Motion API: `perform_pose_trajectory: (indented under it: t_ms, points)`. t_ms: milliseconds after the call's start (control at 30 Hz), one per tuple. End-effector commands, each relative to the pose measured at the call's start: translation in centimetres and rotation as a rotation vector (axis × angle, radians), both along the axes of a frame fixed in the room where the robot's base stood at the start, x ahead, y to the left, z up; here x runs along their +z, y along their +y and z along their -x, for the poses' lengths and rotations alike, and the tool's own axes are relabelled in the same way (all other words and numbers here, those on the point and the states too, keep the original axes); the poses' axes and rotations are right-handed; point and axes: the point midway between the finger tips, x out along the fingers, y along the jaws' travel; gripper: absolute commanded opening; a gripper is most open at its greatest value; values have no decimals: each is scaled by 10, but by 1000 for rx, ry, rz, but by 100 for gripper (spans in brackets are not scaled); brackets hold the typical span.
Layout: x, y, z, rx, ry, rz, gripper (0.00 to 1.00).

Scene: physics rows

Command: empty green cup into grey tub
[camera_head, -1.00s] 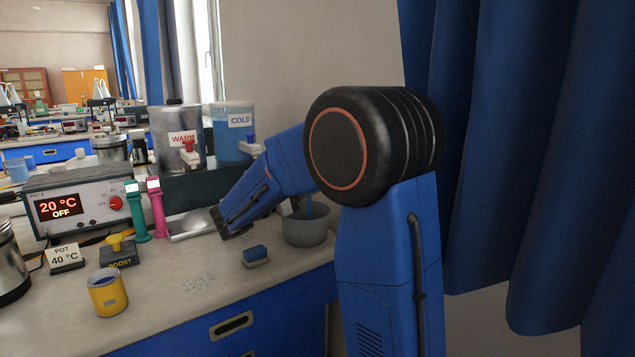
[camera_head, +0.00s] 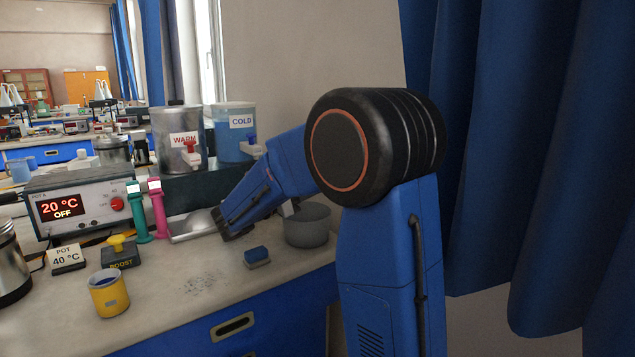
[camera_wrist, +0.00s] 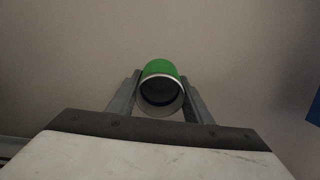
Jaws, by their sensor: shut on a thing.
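The green cup (camera_wrist: 160,68) is between the two fingers of my gripper (camera_wrist: 160,79) in the wrist view, and the gripper is shut on it. The cup's pale rim and dark inside face the wrist camera; a faint bluish patch shows low inside, and I cannot tell if liquid is left. The grey tub (camera_head: 307,226) stands on the bench beside my arm in the head view, its inside mostly hidden. My gripper and the cup are hidden behind my arm in the head view.
A blue sponge-like block (camera_head: 257,256) lies left of the tub. A yellow cup (camera_head: 108,293) stands near the front edge. The WARM tank (camera_head: 180,140) and COLD tank (camera_head: 234,133) stand behind. A blue curtain (camera_head: 540,150) hangs at right.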

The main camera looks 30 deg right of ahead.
Motion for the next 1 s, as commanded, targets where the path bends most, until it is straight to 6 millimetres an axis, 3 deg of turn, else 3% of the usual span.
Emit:
perform_pose_trajectory:
  t_ms: [533, 1000]
  points:
    - [0, -1, 0, -2, -2, -13, 18]
    - [-8, -9, 1, -2, -11, -312, 18]
